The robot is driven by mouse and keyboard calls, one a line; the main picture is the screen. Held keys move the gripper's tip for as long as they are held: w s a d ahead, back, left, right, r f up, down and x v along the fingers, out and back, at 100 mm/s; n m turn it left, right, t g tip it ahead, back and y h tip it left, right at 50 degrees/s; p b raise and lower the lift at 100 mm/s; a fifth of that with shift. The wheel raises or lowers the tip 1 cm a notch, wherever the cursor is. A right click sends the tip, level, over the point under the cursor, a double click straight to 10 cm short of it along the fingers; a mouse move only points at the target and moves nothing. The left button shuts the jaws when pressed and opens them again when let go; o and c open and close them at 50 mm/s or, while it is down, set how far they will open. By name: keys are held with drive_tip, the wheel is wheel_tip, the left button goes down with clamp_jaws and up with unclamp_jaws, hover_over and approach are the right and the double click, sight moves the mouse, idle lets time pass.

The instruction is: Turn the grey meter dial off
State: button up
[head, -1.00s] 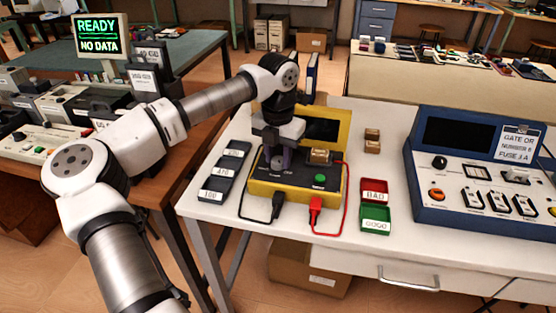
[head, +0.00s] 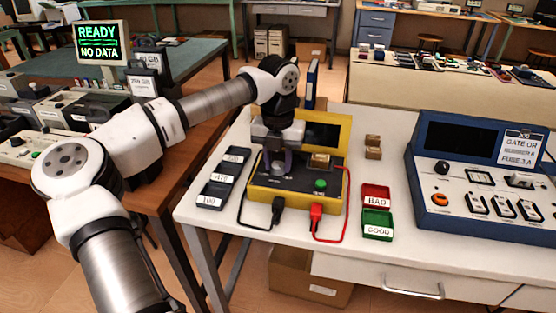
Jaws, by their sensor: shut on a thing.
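The yellow meter (head: 255,193) stands on the white table, with a dark top panel, a green button (head: 320,185) and a raised lid holding a dark screen (head: 321,133). My gripper (head: 278,168) points down at the left part of the panel, where the grey dial is. It is shut on the dial, which is mostly hidden by the fingers; its pointer and setting cannot be read. A black plug (head: 278,204) and a red plug (head: 317,209) sit at the meter's front with their leads. The screen looks dark.
Labelled dark trays (head: 217,189) lie left of the meter. A red BAD tray (head: 376,194) and a green GOOD tray (head: 377,226) lie to its right, with small brown blocks (head: 373,147) behind. A blue console (head: 431,215) stands further right.

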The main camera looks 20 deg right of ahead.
sight(278, 164)
drive_tip(key=o, duration=1)
drive_tip(key=shift+r, duration=0.1)
wheel_tip(278, 164, up, 14)
drive_tip(key=shift+f, duration=0.15)
